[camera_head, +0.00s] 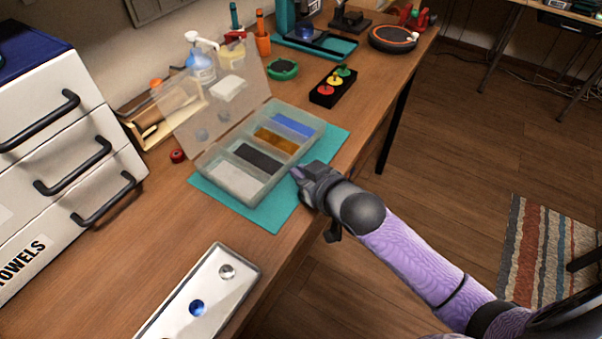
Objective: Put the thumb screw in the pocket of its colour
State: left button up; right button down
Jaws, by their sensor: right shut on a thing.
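A clear parts box (215,172) stands open on a teal mat (278,218), lid tilted back. Its pockets hold a white (236,184), a black (257,157), an orange-brown (275,139) and a blue (294,124) floor patch. My right gripper (297,173) is at the box's near right side, by the black and white pockets, shut on the thumb screw. The gripper hides the screw, so I cannot tell its colour. A white tray (213,282) in front holds a blue round piece (197,307) and a silver one (227,271). My left gripper is out of view.
A white drawer cabinet (45,150) stands at the left. A small red round piece (177,156) lies left of the box. Behind are a spray bottle (201,65), a green round dish (283,69) and a black block with coloured knobs (333,88). The table's edge runs beneath my right arm.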

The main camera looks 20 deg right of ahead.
jog(key=shift+f, duration=0.1)
jog(key=c, duration=1)
grip_release()
jog(key=shift+c, duration=0.2)
